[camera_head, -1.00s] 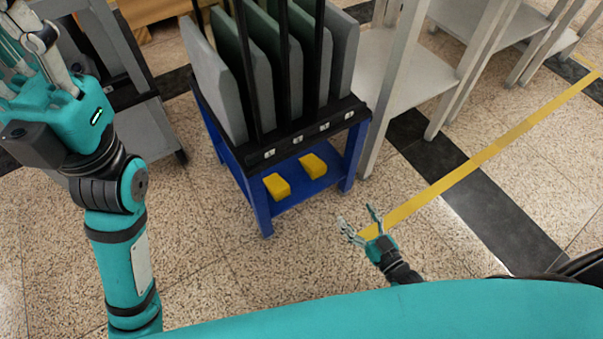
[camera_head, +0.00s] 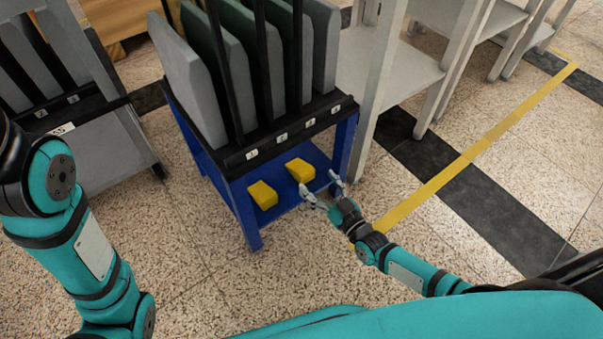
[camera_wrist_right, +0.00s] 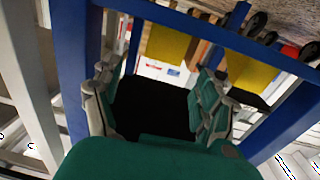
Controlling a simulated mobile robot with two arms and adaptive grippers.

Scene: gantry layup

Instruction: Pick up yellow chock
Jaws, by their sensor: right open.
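Two yellow chocks lie on the lower shelf of the blue rack (camera_head: 247,228). The left chock (camera_head: 262,195) is nearer the rack's left leg. The right chock (camera_head: 300,170) is closer to my right gripper (camera_head: 322,190). That gripper is open and empty at the rack's front right, just short of the right chock. In the right wrist view, two yellow shapes, one on the left (camera_wrist_right: 168,45) and one on the right (camera_wrist_right: 250,72), show beyond the open fingers (camera_wrist_right: 160,95). My left arm shows at the left, but its gripper is out of view.
Grey panels (camera_head: 190,80) stand upright in slots above the shelf. Blue legs and the numbered black front bar (camera_head: 285,135) frame the shelf opening. A light grey table (camera_head: 375,80) stands close on the right. Floor in front is clear.

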